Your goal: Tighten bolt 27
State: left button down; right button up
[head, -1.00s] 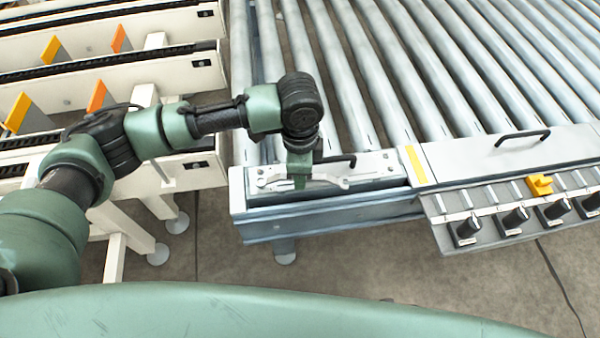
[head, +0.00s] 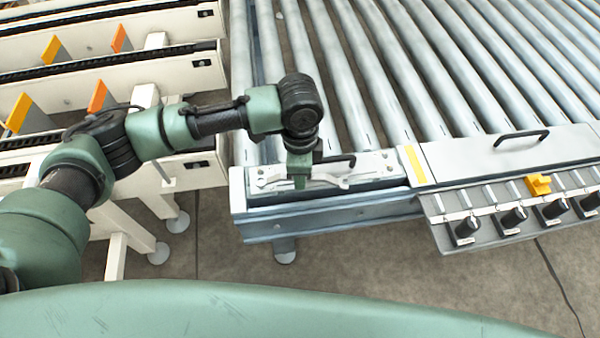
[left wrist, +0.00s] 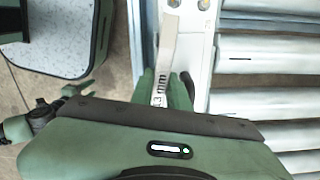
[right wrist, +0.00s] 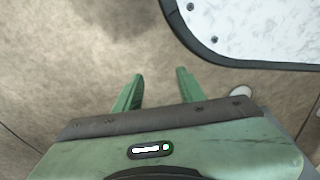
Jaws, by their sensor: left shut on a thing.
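My left gripper (head: 299,182) is over the white plate (head: 376,165) at the near left corner of the roller conveyor. In the left wrist view its fingers (left wrist: 167,88) are shut on a pale wrench (left wrist: 166,62) with an "mm" size mark. The wrench reaches away from the fingers along the plate; in the head view it shows close to the plate (head: 328,180). Two bolt heads (left wrist: 203,5) show at the top edge of the left wrist view. I cannot read which is bolt 27. My right gripper (right wrist: 160,84) is open and empty above the floor.
A black handle (head: 336,160) stands on the plate beside my left gripper. To the right is a control panel (head: 470,205) with black knobs and a yellow part (head: 538,184). Rollers (head: 400,60) lie behind. White chain conveyors (head: 190,75) with orange plates stand at left.

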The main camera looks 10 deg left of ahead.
jog(key=shift+s+f, duration=0.3)
jog(key=shift+s, duration=0.2)
jog(key=shift+s+d+f, duration=0.1)
jog(key=shift+s+f, duration=0.05)
jog(key=shift+f, duration=0.05)
dwell(0.8)
pick_arm(q)
jog(key=shift+p, duration=0.3)
pick_arm(e)
jog(key=shift+s+f, duration=0.2)
jog(key=shift+s, duration=0.05)
pick_arm(q)
jog(key=shift+f+p, duration=0.15)
jog(key=shift+p, duration=0.15)
pick_arm(e)
jog(key=shift+s+d+f, duration=0.15)
jog(key=shift+s+f, duration=0.1)
jog(key=shift+f, duration=0.15)
dwell(0.3)
jog(key=shift+s+d+f, duration=0.2)
jog(key=shift+s+f, duration=0.05)
jog(key=shift+s, duration=0.05)
dwell(0.7)
pick_arm(q)
jog(key=shift+f, duration=0.75)
pick_arm(e)
jog(key=shift+s+d+f, duration=0.15)
jog(key=shift+f, duration=0.05)
dwell(0.3)
